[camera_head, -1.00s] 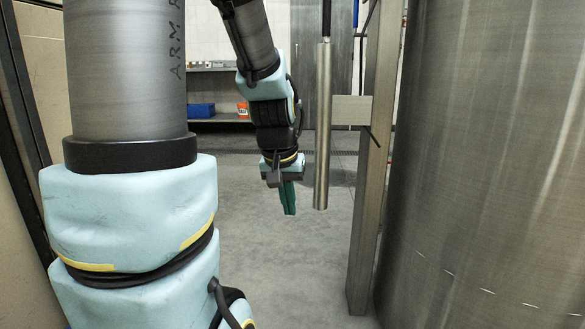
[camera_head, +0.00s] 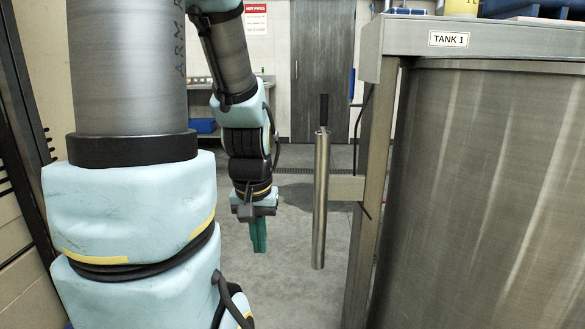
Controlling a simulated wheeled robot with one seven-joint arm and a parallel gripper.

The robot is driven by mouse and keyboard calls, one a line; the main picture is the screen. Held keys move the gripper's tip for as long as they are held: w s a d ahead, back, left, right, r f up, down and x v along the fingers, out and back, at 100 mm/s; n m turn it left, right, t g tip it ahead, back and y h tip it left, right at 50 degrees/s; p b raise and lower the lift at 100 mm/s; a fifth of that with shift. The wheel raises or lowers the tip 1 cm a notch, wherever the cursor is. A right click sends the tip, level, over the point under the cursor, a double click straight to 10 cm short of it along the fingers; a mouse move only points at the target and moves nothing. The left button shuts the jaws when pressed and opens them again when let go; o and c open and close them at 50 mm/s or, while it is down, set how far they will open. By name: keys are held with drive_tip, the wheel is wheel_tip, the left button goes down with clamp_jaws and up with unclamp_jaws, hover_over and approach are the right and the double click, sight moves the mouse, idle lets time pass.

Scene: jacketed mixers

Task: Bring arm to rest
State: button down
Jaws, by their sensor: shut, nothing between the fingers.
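My gripper (camera_head: 258,236) hangs at the end of my arm, pointing down above the bare floor. Its green fingers are together, with nothing seen between them. My arm's upper links fill the left of the view, and the forearm comes down behind them. The gripper is left of a hanging metal cylinder (camera_head: 321,205) and shows apart from it in the picture.
A large metal tank (camera_head: 490,200) with a "TANK 1" label (camera_head: 448,39) and a metal frame post (camera_head: 367,240) stand on the right. A grey door (camera_head: 322,70) and a shelf with a blue bin (camera_head: 203,126) are at the back. The concrete floor (camera_head: 290,290) is clear.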

wheel_tip(320, 180, up, 16)
drive_tip(key=p, duration=1.3)
drive_tip(key=shift+f, duration=0.15)
